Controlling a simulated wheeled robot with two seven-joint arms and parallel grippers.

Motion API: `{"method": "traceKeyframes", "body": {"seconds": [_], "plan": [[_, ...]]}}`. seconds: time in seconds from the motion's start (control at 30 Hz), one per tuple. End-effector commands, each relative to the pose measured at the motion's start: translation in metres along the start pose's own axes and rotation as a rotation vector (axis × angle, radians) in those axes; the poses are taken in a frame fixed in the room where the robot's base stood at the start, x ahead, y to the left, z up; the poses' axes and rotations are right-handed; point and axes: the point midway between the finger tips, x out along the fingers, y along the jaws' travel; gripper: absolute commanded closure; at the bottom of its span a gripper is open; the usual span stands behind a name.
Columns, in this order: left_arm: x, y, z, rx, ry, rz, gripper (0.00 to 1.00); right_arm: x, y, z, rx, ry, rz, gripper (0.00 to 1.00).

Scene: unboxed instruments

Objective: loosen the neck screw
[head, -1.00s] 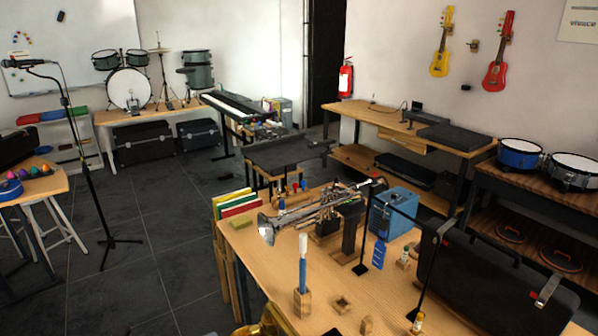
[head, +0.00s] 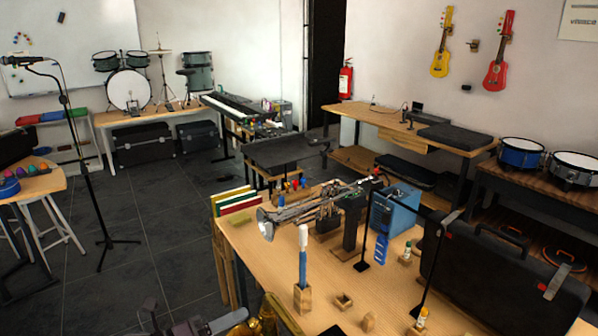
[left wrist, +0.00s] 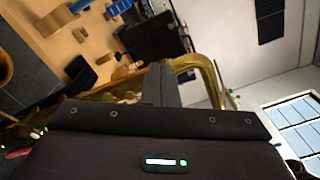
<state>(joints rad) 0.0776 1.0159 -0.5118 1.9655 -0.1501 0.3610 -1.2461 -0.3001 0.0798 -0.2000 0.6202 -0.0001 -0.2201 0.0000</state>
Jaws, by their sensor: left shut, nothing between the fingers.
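A brass instrument shows in part at the bottom edge of the head view (head: 243,330); most of it is cut off. In the left wrist view a curved brass tube (left wrist: 205,66) arches behind and to the right of my fingers, with more brass to the left. I cannot make out the neck screw. My left gripper (head: 212,325) is at the bottom of the head view, beside the brass. In the left wrist view its fingers (left wrist: 160,72) are together and empty, close to the brass; I cannot tell whether they touch it. My right gripper is not in view.
On the wooden table (head: 245,250) a silver trumpet (head: 310,210) lies on a stand. A blue-and-white stick stands in a wooden block (head: 302,298). A blue box (head: 396,210) and a black case (head: 495,270) stand to the right.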

Motion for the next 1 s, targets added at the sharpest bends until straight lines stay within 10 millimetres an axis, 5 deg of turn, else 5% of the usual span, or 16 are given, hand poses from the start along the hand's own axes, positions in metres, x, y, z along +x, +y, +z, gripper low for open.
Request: {"method": "traceKeyframes", "body": {"seconds": [1.0], "plan": [[-0.0003, -0.0002, -0.0094, -0.002, 0.002, 0.001, 1.0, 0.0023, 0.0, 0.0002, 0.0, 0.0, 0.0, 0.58]]}}
